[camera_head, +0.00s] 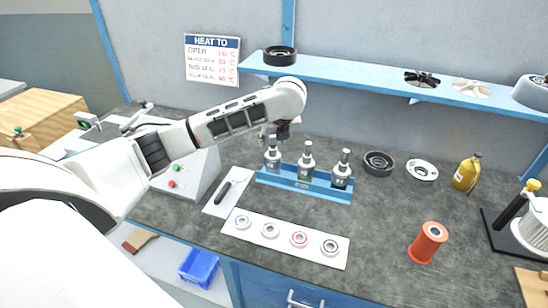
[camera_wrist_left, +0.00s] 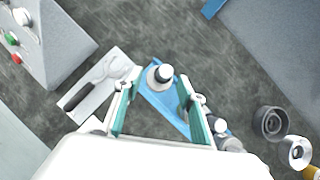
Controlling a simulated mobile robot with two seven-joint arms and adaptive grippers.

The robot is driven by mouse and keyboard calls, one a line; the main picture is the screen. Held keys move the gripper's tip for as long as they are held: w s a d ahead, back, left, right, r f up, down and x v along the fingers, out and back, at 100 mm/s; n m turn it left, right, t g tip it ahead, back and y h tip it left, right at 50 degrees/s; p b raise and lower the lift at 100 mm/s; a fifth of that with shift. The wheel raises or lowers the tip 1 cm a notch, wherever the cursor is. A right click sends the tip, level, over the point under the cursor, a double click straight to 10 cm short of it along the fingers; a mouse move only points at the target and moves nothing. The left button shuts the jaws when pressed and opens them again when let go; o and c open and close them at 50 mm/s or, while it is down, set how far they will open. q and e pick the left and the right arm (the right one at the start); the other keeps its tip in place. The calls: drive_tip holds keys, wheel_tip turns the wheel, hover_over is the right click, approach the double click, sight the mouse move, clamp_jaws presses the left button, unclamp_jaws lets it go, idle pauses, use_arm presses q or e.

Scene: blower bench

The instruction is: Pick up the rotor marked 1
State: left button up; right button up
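My right gripper is out of view.
A white strip with several rings (camera_head: 270,230) lies in front of the rack. A dark housing ring (camera_head: 379,163), an orange spool (camera_head: 428,242) and a yellow bottle (camera_head: 466,174) stand to the right. A blue shelf (camera_head: 350,72) runs above the bench.

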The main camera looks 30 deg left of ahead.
sight(274, 143)
use_arm(q)
drive_tip(key=shift+d+x, duration=0.2)
drive_tip(key=shift+x, duration=1.1)
drive_tip(key=shift+d+x, duration=0.2)
drive_tip(key=shift+x, duration=1.15)
drive_tip(key=shift+f, duration=0.2)
clamp_jaws()
drive_tip(key=shift+w+r, duration=0.1)
drive_tip(key=shift+r, duration=0.05)
